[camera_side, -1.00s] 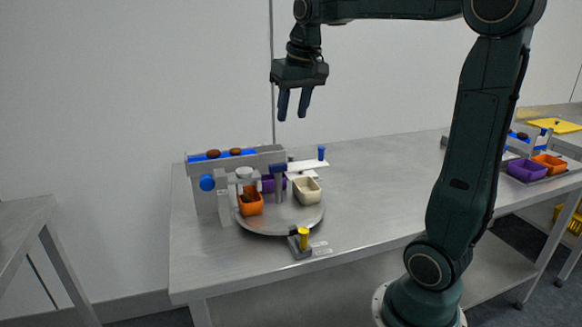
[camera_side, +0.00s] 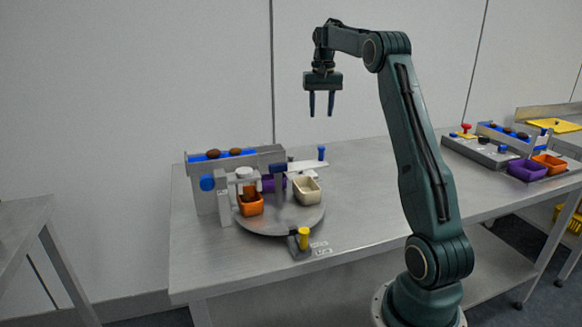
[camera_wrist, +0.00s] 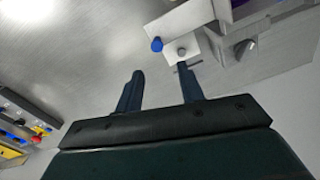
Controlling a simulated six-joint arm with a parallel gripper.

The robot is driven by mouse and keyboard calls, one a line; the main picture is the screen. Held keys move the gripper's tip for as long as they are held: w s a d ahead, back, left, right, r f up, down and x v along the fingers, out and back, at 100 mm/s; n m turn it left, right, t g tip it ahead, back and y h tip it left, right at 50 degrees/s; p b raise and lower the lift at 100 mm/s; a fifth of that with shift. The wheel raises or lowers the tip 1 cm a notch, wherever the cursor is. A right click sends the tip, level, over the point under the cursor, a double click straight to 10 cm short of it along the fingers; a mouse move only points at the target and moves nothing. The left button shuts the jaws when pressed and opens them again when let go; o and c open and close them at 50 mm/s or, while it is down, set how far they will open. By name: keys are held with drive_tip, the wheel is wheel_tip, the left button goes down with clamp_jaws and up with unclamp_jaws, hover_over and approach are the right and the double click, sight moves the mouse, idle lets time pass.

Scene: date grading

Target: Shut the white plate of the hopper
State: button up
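The white plate (camera_side: 307,166) sticks out to the right of the grey hopper (camera_side: 264,160), with a blue knob (camera_side: 321,152) standing at its outer end. The wrist view shows the plate (camera_wrist: 187,25) at the top, with the blue knob (camera_wrist: 157,44) on its edge. My gripper (camera_side: 321,115) hangs in the air above the plate's outer end, pointing down. Its two fingers are apart with nothing between them, as the wrist view also shows (camera_wrist: 160,85). The gripper touches neither plate nor knob.
A round turntable (camera_side: 281,219) below the hopper carries an orange bin (camera_side: 250,205), a cream bin (camera_side: 306,190) and a purple bin. A yellow knob (camera_side: 303,238) stands at its front. Dates lie on the hopper's blue top.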

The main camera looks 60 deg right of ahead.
sight(321, 147)
drive_tip(key=shift+s+d+f, duration=0.15)
drive_tip(key=shift+d+f, duration=0.1)
drive_tip(key=shift+d, duration=0.2)
drive_tip(key=shift+f, duration=0.1)
wheel_tip(321, 147, down, 14)
drive_tip(key=shift+r, duration=0.2)
idle(0.4)
drive_tip(key=shift+a, duration=0.1)
clamp_jaws()
